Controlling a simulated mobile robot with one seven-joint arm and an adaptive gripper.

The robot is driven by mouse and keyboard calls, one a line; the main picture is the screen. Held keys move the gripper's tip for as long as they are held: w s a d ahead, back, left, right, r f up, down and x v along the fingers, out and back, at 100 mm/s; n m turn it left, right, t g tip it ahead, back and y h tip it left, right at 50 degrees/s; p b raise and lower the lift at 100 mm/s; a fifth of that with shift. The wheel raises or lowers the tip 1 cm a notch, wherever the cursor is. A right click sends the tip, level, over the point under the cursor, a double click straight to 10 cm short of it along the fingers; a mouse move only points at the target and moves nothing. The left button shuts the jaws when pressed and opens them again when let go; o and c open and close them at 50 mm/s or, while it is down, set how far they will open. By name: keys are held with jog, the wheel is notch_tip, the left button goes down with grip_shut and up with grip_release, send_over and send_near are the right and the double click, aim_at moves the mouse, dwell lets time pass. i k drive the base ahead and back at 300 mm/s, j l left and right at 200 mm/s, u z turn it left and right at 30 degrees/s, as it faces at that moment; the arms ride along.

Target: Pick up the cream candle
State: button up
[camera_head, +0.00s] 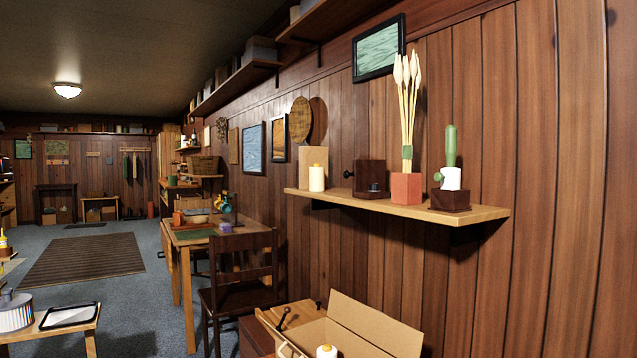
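A small cream cylinder with a yellow top, which looks like a cream candle (317,179), stands upright near the left end of the wall shelf (420,204). A similar pale object with a yellow top (326,352) shows at the bottom edge, at the open cardboard box (375,328). Its lower part is cut off, and I cannot tell whether it is a candle too. My gripper is not in view.
The shelf also holds a tan block (313,150), a dark wooden block (370,176), a terracotta pot with pale stems (406,187) and a potted cactus (451,178). A dark chair (240,290) and a table stand left of the box. Carpet is open farther left.

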aim_at(317, 174)
jog(key=i+j+u, duration=0.1)
jog(key=i, duration=0.35)
jog(key=i+j+u, duration=0.1)
jog(key=i+j, duration=0.2)
jog(key=i+j+u, duration=0.1)
jog(key=i, duration=0.45)
